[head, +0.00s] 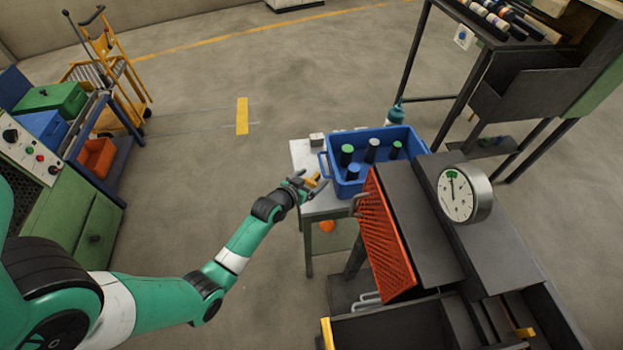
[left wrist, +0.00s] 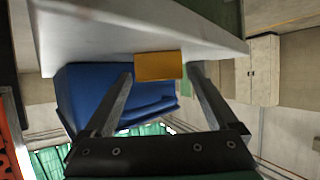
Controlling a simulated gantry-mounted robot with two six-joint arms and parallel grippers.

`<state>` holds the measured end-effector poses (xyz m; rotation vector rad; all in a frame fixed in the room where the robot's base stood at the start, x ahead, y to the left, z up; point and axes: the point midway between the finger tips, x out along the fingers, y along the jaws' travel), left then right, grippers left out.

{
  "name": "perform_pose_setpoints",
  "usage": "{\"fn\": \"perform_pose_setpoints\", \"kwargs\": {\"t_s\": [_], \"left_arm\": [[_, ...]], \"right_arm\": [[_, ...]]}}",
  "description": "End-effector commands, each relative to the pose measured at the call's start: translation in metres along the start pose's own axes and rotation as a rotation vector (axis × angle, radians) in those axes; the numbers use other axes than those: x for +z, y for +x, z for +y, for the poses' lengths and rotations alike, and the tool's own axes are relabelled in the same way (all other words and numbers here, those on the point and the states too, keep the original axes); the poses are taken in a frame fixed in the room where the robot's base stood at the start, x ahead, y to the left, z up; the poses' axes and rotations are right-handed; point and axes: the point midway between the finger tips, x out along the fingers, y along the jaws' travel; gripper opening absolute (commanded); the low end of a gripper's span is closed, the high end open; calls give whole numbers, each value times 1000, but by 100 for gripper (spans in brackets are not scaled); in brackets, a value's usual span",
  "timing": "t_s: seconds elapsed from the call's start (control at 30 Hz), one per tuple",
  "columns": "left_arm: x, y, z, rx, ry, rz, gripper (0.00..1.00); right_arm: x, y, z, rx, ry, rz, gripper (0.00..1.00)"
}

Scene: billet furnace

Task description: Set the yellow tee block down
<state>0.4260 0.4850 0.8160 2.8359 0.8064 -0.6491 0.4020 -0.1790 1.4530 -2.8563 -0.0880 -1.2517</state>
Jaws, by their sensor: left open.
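The yellow tee block (head: 314,180) is at the near part of the small white table (head: 304,155), beside the blue crate (head: 323,165). My left gripper (head: 306,184) is at the block, low over the table. In the left wrist view the block (left wrist: 158,66) shows as a yellow-orange rectangle between the two fingertips, against the white tabletop (left wrist: 90,40). The fingers are open, with a narrow gap on each side of it. The tee shape cannot be made out. My right gripper is not in view.
The crate holds several dark and pale cylinders, some green-topped. A small grey block (head: 316,139) stands on the table behind. A red grate (head: 385,240) and a dark bench with a round dial (head: 459,196) stand close on the right. Open floor lies left of the table.

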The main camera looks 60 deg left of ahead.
Motion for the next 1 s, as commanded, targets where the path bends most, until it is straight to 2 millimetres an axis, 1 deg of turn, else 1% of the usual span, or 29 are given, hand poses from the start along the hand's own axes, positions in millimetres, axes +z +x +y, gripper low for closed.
{"fn": "perform_pose_setpoints", "kwargs": {"t_s": [0.1,0.17,0.27,0.5,0.63,0.7,0.8,1.0], "left_arm": [[-4,-2,0,0,0,0,92],[-5,-7,0,0,0,-1,92],[-6,-25,0,0,0,-2,92],[-6,-85,0,-1,-1,-2,92],[-5,-109,0,-1,-1,-2,92],[-4,-116,0,0,0,-1,92],[-4,-122,0,0,0,0,92],[-3,-122,0,0,0,0,92]], "right_arm": [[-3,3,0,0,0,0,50],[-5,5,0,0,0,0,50],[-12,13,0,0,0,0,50],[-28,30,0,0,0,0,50],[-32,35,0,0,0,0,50],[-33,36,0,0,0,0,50],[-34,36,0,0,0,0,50],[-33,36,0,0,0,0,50]]}}
